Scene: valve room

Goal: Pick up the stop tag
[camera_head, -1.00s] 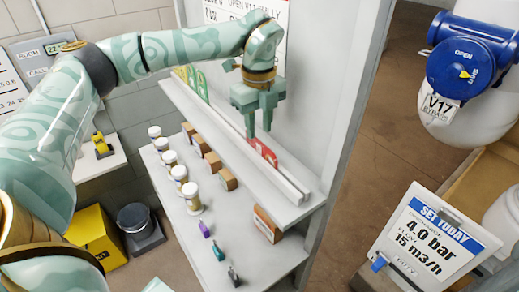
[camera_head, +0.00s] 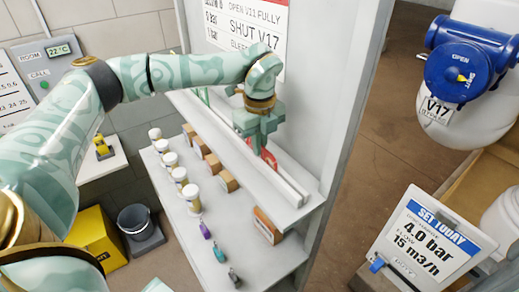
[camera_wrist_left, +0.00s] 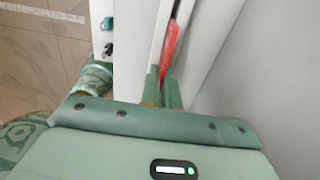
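The red stop tag (camera_head: 268,158) stands in the grooved upper shelf rack, largely hidden by my left gripper in the head view. My left gripper (camera_head: 256,148) points down at the rack, with its fingers at the tag. In the left wrist view the red tag (camera_wrist_left: 171,45) stands in the slot just beyond the two fingertips (camera_wrist_left: 163,84). Its lower end shows near the narrow gap between them. I cannot tell whether the fingers press on it. My right gripper is not in view.
The upper shelf rack (camera_head: 292,190) runs along a grey panel. The lower shelf holds white jars (camera_head: 180,176), brown blocks (camera_head: 228,181) and small coloured tags or keys (camera_head: 219,252). A blue valve (camera_head: 464,72) and a "SET TODAY" board (camera_head: 428,240) stand at right.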

